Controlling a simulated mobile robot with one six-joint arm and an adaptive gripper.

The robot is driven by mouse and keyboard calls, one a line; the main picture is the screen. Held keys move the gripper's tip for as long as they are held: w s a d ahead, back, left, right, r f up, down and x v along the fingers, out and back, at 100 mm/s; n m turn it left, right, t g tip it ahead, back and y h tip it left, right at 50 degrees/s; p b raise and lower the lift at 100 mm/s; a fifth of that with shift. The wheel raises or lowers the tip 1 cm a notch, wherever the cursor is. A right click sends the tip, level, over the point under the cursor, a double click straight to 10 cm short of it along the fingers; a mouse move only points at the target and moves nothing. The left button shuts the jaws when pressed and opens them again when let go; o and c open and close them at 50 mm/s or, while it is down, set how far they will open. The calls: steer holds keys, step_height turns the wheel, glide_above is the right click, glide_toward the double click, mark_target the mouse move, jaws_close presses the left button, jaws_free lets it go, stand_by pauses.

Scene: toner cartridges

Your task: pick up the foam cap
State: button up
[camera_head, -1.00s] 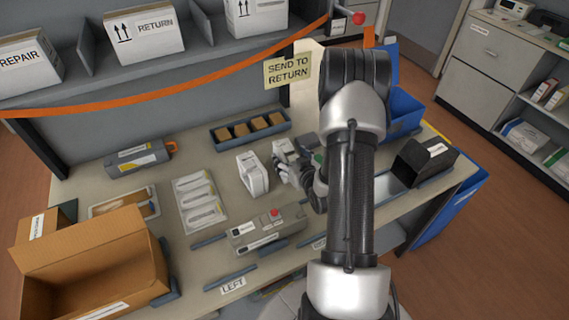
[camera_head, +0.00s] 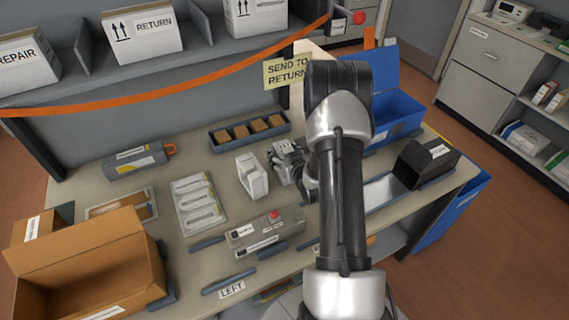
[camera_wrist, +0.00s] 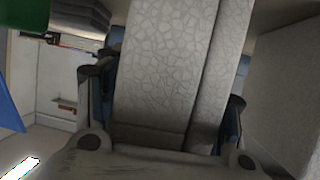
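A pale grey-white foam cap with a crackled surface (camera_wrist: 165,65) fills the middle of the wrist view, lying between the two fingers of my gripper (camera_wrist: 168,112). The fingers are spread wide, one on each side of it. I cannot tell whether both pads touch it. In the head view my gripper (camera_head: 287,152) is low over the table, beside and right of a second white foam-like block (camera_head: 252,176) standing upright. The piece at my gripper is mostly hidden there by the fingers and arm.
A tray with several brown blocks (camera_head: 250,132) lies behind my gripper. A grey device with a red button (camera_head: 262,234) is in front. A blue bin (camera_head: 398,112) and a black box (camera_head: 426,163) stand right. An open cardboard box (camera_head: 90,262) is at left.

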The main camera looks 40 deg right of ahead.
steer(key=c, duration=0.6)
steer(key=shift+r, duration=0.1)
steer(key=shift+c, duration=0.2)
